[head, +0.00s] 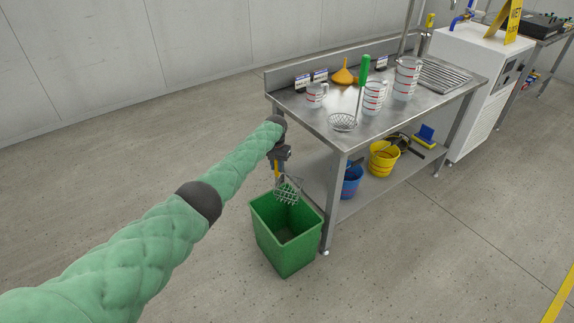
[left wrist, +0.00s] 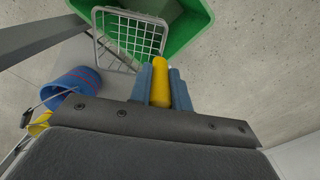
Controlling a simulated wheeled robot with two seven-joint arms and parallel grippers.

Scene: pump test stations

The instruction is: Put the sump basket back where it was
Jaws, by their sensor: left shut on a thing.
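The sump basket (head: 288,190) is a grey wire basket with a yellow handle. My left gripper (head: 280,167) is shut on that handle, and the basket hangs below it over the mouth of a green bin (head: 284,252). In the left wrist view the yellow handle stands between the blue fingers (left wrist: 161,85). The wire basket (left wrist: 128,37) lies beyond them, in front of the green bin (left wrist: 190,40). I cannot tell how far the basket reaches below the bin's rim. My right gripper is not in view.
A steel workbench (head: 330,133) stands right beside the bin. It carries measuring jugs (head: 407,80), a yellow funnel (head: 343,73) and a green-handled strainer (head: 343,122). A blue bucket (head: 350,182) and a yellow bucket (head: 384,160) sit on its lower shelf. The floor left of the bin is clear.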

